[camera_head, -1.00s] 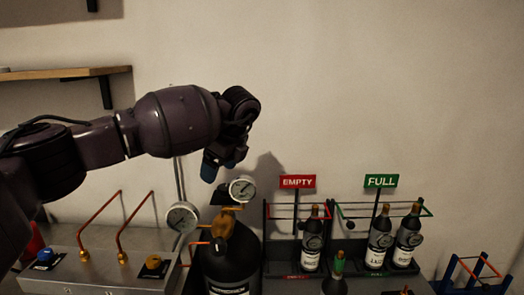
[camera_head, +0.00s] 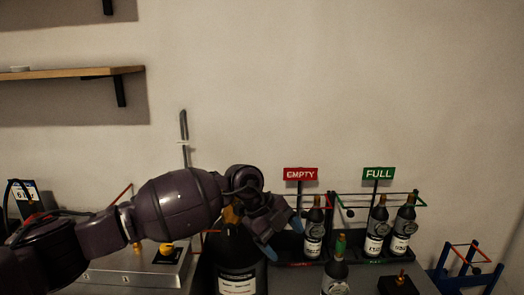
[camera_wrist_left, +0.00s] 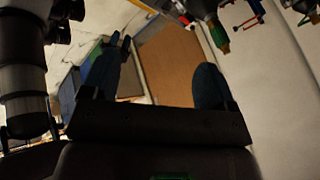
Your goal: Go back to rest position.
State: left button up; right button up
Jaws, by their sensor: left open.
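My left gripper (camera_head: 282,238) is at the end of the dark purple arm that comes in from the left. Its two blue-tipped fingers are spread apart with nothing between them. It appears in front of the dark gas cylinder (camera_head: 236,268) and left of the bottle racks; the exact gap cannot be told. In the left wrist view the open fingers (camera_wrist_left: 158,75) show with an empty space between them. My right gripper is in neither view.
A red EMPTY sign (camera_head: 300,174) and a green FULL sign (camera_head: 379,174) mark racks with several dark bottles. A green-topped bottle (camera_head: 337,275) stands in front. A metal panel (camera_head: 118,270) is at left, a blue rack (camera_head: 466,272) at right, a wooden shelf (camera_head: 70,72) above.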

pick_arm(q)
jog(key=s+d+r+n+t+h, duration=0.15)
jog(key=s+d+r+h, duration=0.4)
jog(key=h, duration=0.65)
jog(key=a+f+n+t+y, duration=0.1)
jog(key=a+n+t+y, duration=0.3)
jog(key=a+n+t, duration=1)
jog(key=s+a+f+n+y, duration=0.3)
jog(key=a+f+n+y, duration=0.3)
jog(key=a+y, duration=0.1)
jog(key=s+a+f+n+y, duration=0.2)
jog(key=a+f+n+y, duration=0.4)
jog(key=a+f+y, duration=0.1)
jog(key=s+a+f+g, duration=0.3)
jog(key=s+f+g, duration=0.1)
jog(key=s, duration=0.4)
jog(key=s+a+f+n+g+y, duration=0.1)
jog(key=s+a+f+g, duration=0.25)
jog(key=s, duration=0.55)
jog(key=s+a+f+g, duration=0.3)
jog(key=s+g, duration=0.1)
jog(key=s, duration=0.4)
jog(key=w+f+t, duration=0.8)
jog(key=f, duration=0.2)
jog(key=shift+a+f, duration=0.15)
jog(key=shift+f, duration=0.1)
